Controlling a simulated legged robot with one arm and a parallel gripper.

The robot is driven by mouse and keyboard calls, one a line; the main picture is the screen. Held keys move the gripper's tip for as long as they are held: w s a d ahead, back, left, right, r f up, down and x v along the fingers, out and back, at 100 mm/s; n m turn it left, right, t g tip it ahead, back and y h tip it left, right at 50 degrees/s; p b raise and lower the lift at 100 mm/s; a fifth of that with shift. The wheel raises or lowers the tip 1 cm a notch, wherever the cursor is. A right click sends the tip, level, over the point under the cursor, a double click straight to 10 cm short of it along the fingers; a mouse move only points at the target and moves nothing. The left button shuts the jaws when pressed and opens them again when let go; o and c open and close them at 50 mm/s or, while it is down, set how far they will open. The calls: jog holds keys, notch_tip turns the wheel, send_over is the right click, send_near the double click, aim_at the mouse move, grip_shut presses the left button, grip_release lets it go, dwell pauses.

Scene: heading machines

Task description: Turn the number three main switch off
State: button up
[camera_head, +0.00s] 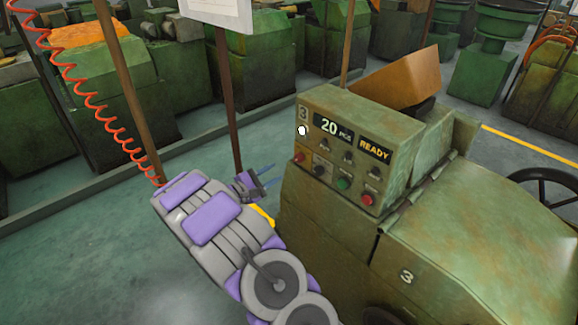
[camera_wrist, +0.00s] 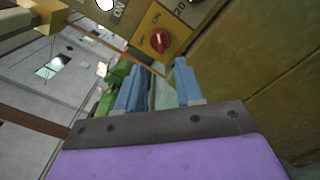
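The machine marked 3 (camera_head: 406,277) has a raised control box with a panel (camera_head: 352,155). In the wrist view, a red rotary switch (camera_wrist: 158,41) sits on a yellow-orange plate (camera_wrist: 178,32) with ON lettering above it. A red knob (camera_head: 299,158) is at the panel's lower left in the head view; I cannot tell whether it is the same switch. My gripper (camera_head: 272,175) is left of the panel with blue fingers pointing towards it. In the wrist view, my gripper (camera_wrist: 160,68) is open and empty, its fingers apart and below the red switch in the picture.
The panel carries a lit white lamp (camera_head: 302,131), a 20 PCS display (camera_head: 333,128), a READY display (camera_head: 375,149), a green button (camera_head: 344,183) and a red button (camera_head: 367,199). A brown post (camera_head: 229,105) stands behind my gripper. The floor at left (camera_head: 75,235) is clear.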

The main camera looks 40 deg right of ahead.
aim_at(295, 161)
jog(key=d, duration=0.5)
jog(key=d+b, duration=0.1)
jog(key=d, duration=0.2)
jog(key=shift+w+d, duration=0.1)
jog(key=shift+w, duration=0.2)
jog(key=shift+c, duration=0.5)
grip_shut()
